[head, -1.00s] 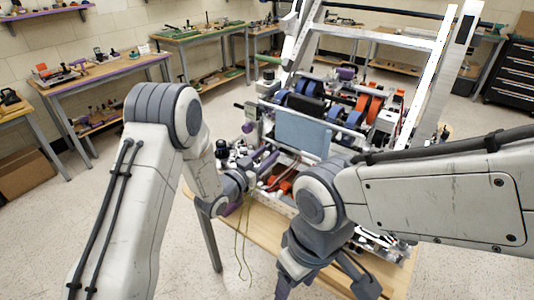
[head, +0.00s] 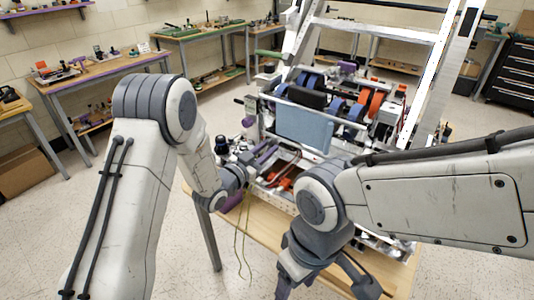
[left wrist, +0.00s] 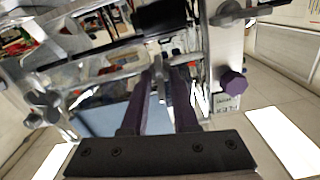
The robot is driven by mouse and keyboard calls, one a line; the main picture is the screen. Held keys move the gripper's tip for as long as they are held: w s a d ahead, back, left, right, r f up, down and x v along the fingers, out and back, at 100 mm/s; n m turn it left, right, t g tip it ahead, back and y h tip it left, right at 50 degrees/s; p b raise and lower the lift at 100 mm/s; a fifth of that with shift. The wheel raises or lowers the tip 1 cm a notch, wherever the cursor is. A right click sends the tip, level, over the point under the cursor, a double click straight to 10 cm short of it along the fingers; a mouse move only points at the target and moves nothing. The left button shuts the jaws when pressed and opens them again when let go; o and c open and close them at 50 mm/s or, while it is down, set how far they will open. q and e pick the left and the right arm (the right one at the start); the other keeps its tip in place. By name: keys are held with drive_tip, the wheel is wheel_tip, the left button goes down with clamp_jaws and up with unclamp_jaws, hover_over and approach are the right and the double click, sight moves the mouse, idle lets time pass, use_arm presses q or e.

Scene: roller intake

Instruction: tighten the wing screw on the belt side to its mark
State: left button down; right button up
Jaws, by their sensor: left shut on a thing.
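My left gripper (head: 266,152) reaches in at the left front of the roller machine (head: 305,130) in the head view. In the left wrist view, its two purple fingers (left wrist: 160,75) are closed around a small grey metal part (left wrist: 161,84), which looks like the wing screw. Its wings are mostly hidden, and I cannot make out its mark. My right gripper (head: 325,284) hangs at the front of the wooden bench, its fingers apart and nothing seen between them.
A purple knob (left wrist: 233,82) sits on a pale bracket to the right of the left fingers. A grey knob (left wrist: 42,108) is at the left. Thin cords (head: 243,240) hang off the wooden bench (head: 265,237). White frame rails rise behind the rollers.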

use_arm(q)
drive_tip(key=shift+f+m, duration=0.1)
drive_tip(key=shift+m, duration=0.3)
use_arm(e)
drive_tip(key=shift+f, duration=0.55)
use_arm(q)
drive_tip(key=m+b, duration=0.3)
use_arm(e)
wheel_tip(320, 180, down, 3)
drive_tip(key=shift+f, duration=0.1)
